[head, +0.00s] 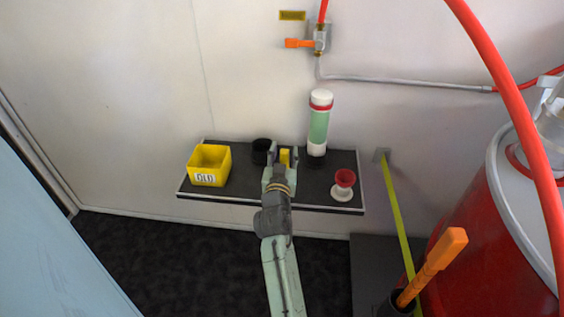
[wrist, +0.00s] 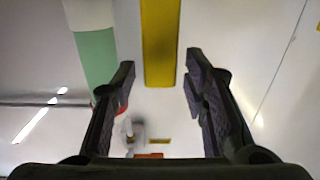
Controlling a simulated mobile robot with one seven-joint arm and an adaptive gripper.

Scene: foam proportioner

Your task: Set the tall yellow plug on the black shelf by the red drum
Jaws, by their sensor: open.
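The tall yellow plug (head: 285,157) shows as a small yellow patch between the fingers of my gripper (head: 281,152) in the head view, at the middle of the black shelf (head: 238,192). In the wrist view the yellow plug (wrist: 160,40) is a long bar coming in from the top, between my open fingertips (wrist: 160,68), with a gap on both sides. My fingers hide much of it in the head view, so I cannot tell whether it stands on the shelf. The red drum (head: 465,240) is at the right.
On the shelf are a yellow bin (head: 210,164), a black cup (head: 262,151), a green-and-white cylinder (head: 318,125) close right of my gripper, and a red-topped white piece (head: 343,184). A valve with an orange handle (head: 298,43) is on the wall above. The shelf's front right is partly free.

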